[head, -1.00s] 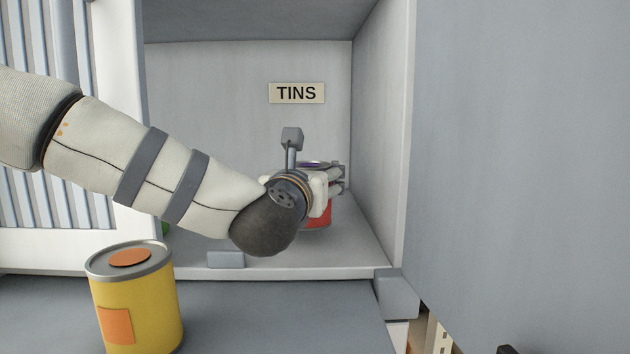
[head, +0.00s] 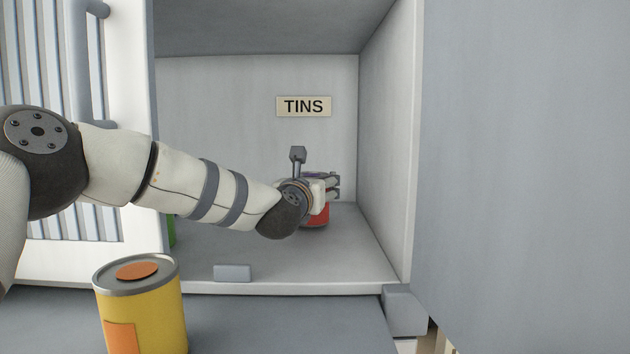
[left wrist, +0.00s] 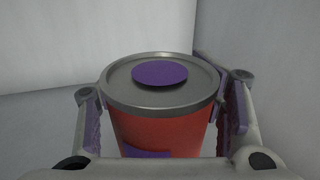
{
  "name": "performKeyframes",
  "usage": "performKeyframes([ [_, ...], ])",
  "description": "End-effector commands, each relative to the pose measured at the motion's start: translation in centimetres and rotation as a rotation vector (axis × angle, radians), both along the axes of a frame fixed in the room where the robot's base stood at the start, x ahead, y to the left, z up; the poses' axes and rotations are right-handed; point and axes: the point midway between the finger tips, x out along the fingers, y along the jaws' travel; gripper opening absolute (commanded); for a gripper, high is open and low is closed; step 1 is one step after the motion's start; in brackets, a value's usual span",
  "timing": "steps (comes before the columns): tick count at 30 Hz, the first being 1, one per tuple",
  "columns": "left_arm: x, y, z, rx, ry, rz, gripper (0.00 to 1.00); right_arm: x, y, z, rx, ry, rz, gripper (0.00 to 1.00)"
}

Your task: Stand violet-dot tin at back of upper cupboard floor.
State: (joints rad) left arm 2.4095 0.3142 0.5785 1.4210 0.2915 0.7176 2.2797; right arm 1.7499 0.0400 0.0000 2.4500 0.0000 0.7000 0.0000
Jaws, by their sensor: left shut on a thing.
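The violet-dot tin (head: 316,217) is red with a grey rim. It is upright inside the cupboard, near the back wall and towards the right side. In the left wrist view the tin (left wrist: 160,125) shows a violet dot on its lid and a violet patch on its side. My left gripper (head: 332,187) is shut on the tin, with a finger on each side of it. In the head view the gripper hides much of the tin. I cannot tell whether its base touches the cupboard floor (head: 350,255). My right gripper is not in view.
A yellow tin (head: 160,310) with an orange dot stands on the grey surface in front, below my left arm. A green thing (head: 171,231) shows partly at the cupboard's left. A small grey block (head: 232,272) is at the front edge.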

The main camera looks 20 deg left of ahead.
Motion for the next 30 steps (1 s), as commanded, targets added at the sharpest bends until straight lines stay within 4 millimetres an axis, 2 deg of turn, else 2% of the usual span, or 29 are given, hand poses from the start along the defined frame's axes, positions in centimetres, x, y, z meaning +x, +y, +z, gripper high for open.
performKeyframes([
  [10, -0.09, -0.02, 0.25, 0.0, -0.006, 0.0, 0.15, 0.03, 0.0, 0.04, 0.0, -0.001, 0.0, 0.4],
  [26, -0.07, -0.05, -0.51, -0.001, -0.005, 0.0, 0.15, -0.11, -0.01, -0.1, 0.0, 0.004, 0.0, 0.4],
  [27, -0.08, -0.05, -0.5, -0.001, -0.005, 0.0, 0.63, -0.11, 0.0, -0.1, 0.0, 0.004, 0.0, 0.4],
  [30, -0.08, -0.05, -0.5, 0.0, -0.005, 0.0, 0.85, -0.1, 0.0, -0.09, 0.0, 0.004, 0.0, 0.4],
])
